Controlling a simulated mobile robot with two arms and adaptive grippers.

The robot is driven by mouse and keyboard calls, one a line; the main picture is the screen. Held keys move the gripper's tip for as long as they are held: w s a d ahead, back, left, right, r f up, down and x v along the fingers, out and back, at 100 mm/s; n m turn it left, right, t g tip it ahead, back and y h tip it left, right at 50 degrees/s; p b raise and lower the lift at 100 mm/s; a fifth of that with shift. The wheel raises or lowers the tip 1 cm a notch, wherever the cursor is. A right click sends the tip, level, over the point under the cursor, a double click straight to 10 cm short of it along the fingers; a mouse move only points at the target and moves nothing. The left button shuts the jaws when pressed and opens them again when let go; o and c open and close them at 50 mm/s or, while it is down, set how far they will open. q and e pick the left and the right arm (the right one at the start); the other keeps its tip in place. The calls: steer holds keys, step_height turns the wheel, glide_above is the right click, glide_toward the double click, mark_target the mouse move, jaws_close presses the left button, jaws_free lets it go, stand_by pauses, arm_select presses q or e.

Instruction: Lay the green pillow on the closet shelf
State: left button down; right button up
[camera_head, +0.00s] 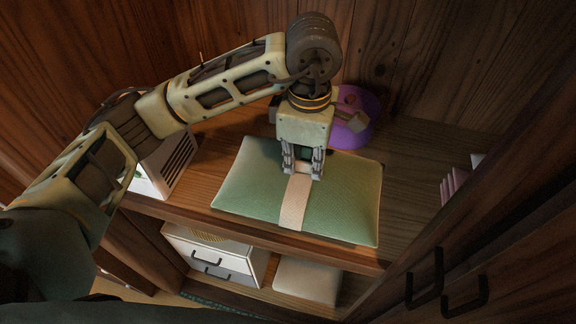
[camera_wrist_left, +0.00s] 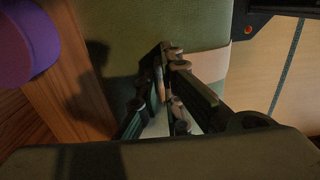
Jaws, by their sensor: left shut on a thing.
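The green pillow (camera_head: 336,204), with a beige band across its middle, lies flat at the upper closet shelf (camera_head: 405,160) in the head view. Its front edge reaches about the shelf's front edge. My left gripper (camera_head: 303,172) points down at the middle of the pillow, shut on it at the band. In the left wrist view the pillow (camera_wrist_left: 150,22) fills the top middle, and the fingertips (camera_wrist_left: 168,62) are close together against it. Whether the pillow's underside touches the shelf is hard to tell. My right gripper is not in view.
A purple round object (camera_head: 352,130) stands behind the pillow. A white slatted box (camera_head: 167,168) is at its left. Pink items (camera_head: 453,186) stand at the right. Below are a white drawer unit (camera_head: 212,258) and a pale cushion (camera_head: 308,280). Closet doors with black handles flank the right front.

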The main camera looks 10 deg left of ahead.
mark_target(271, 143)
arm_select(q)
steer(key=w+a+f, duration=0.1)
steer(key=w+a+f+p, duration=0.1)
steer(key=a, duration=0.1)
steer(key=a+f, duration=0.1)
steer(key=shift+w+a+p, duration=0.35)
steer(key=shift+w+a, duration=0.05)
steer(key=w+a+f, duration=0.1)
steer(key=w+a+f+p, duration=0.1)
steer(key=shift+a, duration=0.3)
steer(key=shift+w+a+f, duration=0.55)
steer(key=shift+w+a, duration=0.05)
steer(key=shift+f, duration=0.15)
steer(key=shift+f+p, duration=0.25)
steer(key=shift+p, duration=0.05)
step_height(271, 143, down, 3)
steer(key=shift+a+f+p, duration=0.1)
steer(key=shift+p, duration=0.55)
steer(key=shift+f, duration=0.25)
steer(key=c, duration=2.3)
jaws_free()
steer(key=o, duration=0.4)
steer(key=shift+c, duration=0.2)
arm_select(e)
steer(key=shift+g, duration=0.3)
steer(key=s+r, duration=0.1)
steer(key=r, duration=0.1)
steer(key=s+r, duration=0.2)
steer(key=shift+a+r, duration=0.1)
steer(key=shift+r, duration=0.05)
